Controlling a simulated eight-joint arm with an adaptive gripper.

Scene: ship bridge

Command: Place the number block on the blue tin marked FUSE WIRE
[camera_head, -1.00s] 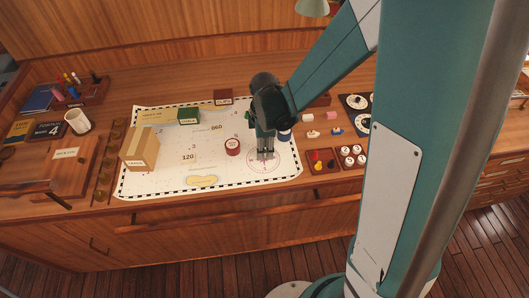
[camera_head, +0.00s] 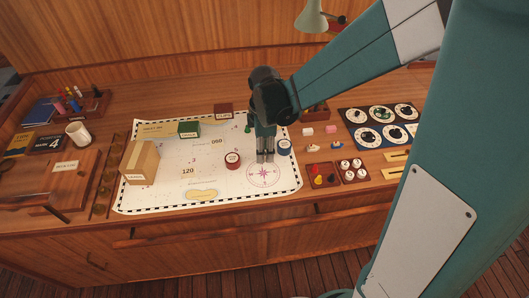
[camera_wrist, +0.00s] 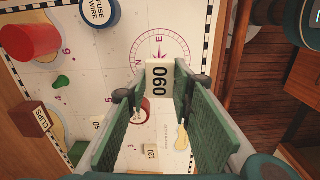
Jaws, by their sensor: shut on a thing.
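My gripper (camera_head: 265,157) is low over the chart, pointing down. The wrist view shows its two green fingers shut on a pale number block (camera_wrist: 159,79) with black digits, seen sideways and reading 090 or 060. In the head view the block is hard to make out between the fingertips. The blue tin marked FUSE WIRE (camera_head: 284,148) stands on the chart just right of my gripper, apart from it. It also shows at the top of the wrist view (camera_wrist: 100,13), with its pale labelled top facing up and nothing on it.
A red tin (camera_head: 232,160) stands left of my gripper. A green piece (camera_head: 248,129), a CLIPS box (camera_head: 223,111), a green box (camera_head: 189,129) and a cardboard box (camera_head: 139,162) are around the chart. Trays of knobs (camera_head: 320,175) lie to the right. The compass rose is clear.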

